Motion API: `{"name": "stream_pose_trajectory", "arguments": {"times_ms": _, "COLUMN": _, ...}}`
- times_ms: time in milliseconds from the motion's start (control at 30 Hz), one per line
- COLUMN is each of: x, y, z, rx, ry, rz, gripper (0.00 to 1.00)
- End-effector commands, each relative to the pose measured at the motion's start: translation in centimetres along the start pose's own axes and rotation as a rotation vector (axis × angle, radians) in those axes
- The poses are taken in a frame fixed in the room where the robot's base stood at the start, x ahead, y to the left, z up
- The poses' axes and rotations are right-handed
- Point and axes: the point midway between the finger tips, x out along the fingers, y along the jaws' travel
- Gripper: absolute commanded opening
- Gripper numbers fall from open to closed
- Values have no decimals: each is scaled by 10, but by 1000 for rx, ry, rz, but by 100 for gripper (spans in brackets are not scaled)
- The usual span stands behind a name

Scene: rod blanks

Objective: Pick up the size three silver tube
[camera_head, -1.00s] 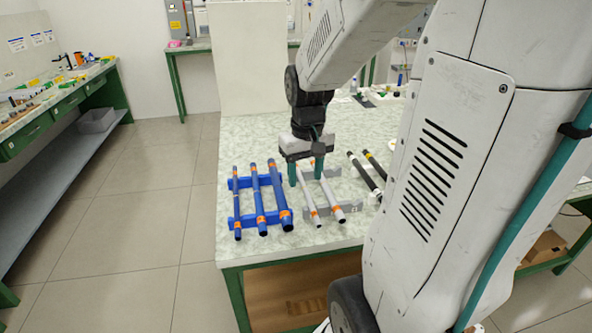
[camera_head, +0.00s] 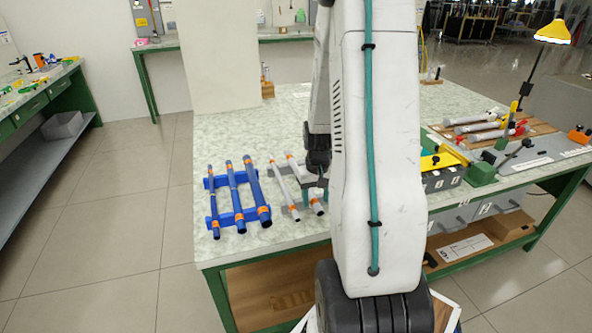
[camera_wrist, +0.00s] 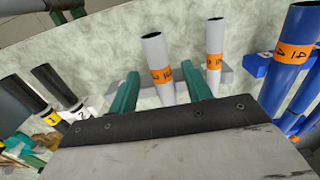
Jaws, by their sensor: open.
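Two silver tubes with orange bands lie side by side on a grey rack (camera_head: 322,172). The left one (camera_head: 284,189) is thinner; the right one (camera_head: 315,204) is partly hidden by my arm. In the wrist view the thicker tube (camera_wrist: 154,48) lies between the teal fingers of my gripper (camera_wrist: 160,72), and the thinner one (camera_wrist: 215,36) is outside the right finger. The band markings are too small to read surely, so I cannot tell which is size three.
Several blue tubes (camera_head: 234,200) lie on a blue rack (camera_head: 224,219) just left of the silver ones. Two black tubes (camera_wrist: 52,86) lie on the other side, past my left finger in the wrist view. Fixtures and a wooden board (camera_head: 530,133) stand at the right.

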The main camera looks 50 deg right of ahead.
Motion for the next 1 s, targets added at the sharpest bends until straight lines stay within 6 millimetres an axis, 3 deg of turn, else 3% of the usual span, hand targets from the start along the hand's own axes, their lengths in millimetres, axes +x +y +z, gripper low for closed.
{"name": "stream_pose_trajectory", "arguments": {"times_ms": 133, "x": 13, "y": 0, "z": 0, "rx": 0, "ry": -1, "rz": 0, "gripper": 49}}
{"name": "stream_pose_trajectory", "arguments": {"times_ms": 367, "x": 14, "y": 0, "z": 0, "rx": 0, "ry": 1, "rz": 0, "gripper": 49}}
{"name": "stream_pose_trajectory", "arguments": {"times_ms": 500, "x": 14, "y": 0, "z": 0, "rx": 0, "ry": 1, "rz": 0, "gripper": 13}}
{"name": "stream_pose_trajectory", "arguments": {"times_ms": 533, "x": 14, "y": 0, "z": 0, "rx": 0, "ry": 1, "rz": 0, "gripper": 10}}
{"name": "stream_pose_trajectory", "arguments": {"times_ms": 1000, "x": 8, "y": -1, "z": 0, "rx": -1, "ry": 2, "rz": 0, "gripper": 10}}
